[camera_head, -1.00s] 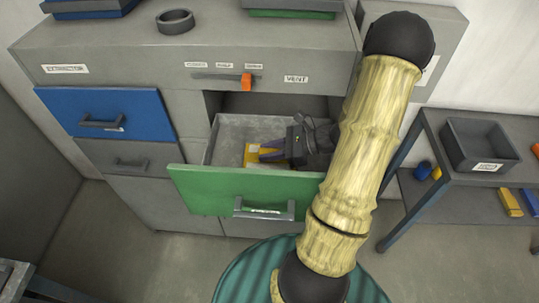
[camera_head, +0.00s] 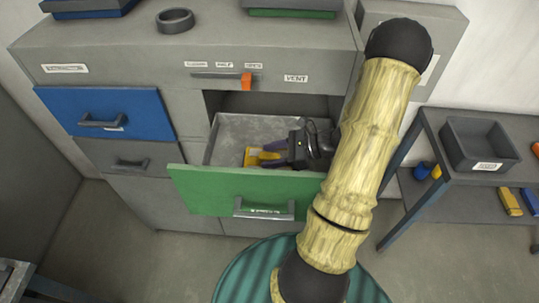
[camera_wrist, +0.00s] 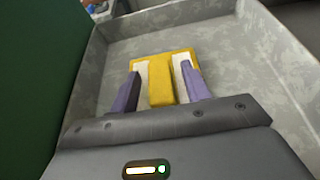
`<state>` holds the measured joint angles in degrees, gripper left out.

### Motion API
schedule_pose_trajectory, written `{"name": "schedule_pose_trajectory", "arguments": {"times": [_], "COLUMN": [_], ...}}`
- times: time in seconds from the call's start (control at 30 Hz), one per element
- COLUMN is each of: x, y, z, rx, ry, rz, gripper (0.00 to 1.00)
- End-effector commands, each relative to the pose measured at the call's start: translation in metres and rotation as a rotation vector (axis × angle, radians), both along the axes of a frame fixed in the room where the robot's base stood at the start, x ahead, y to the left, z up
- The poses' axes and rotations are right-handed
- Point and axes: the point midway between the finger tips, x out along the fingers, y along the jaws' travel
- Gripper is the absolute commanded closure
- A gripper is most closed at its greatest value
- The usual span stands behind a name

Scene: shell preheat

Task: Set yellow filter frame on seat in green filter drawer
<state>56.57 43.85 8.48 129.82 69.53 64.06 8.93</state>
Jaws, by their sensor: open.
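The green filter drawer (camera_head: 235,193) is pulled open in the grey cabinet, its grey inside showing behind the green front. The yellow filter frame (camera_head: 254,155) lies inside it; in the wrist view the frame (camera_wrist: 160,84) has a yellow bar down its middle and pale panels on both sides. My gripper (camera_wrist: 160,80) is open, with one purple finger on each side of the yellow bar, apart from it. In the head view my gripper (camera_head: 268,155) reaches low into the drawer from the right. The seat under the frame cannot be made out.
A blue drawer (camera_head: 108,114) is shut at the left. An orange slider (camera_head: 247,81) sits above the open drawer. A dark ring (camera_head: 175,21) lies on the cabinet top. A side table (camera_head: 440,135) with a dark bin (camera_head: 485,145) stands at the right.

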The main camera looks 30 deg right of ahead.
Motion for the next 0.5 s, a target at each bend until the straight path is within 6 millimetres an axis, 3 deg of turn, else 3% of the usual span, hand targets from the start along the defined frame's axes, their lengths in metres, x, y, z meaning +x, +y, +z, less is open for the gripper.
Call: {"name": "schedule_pose_trajectory", "arguments": {"times": [0.5], "x": [-0.048], "y": [-0.072], "z": [0.034], "rx": [-0.004], "ry": [-0.001], "rz": [-0.004], "gripper": [0.53]}}
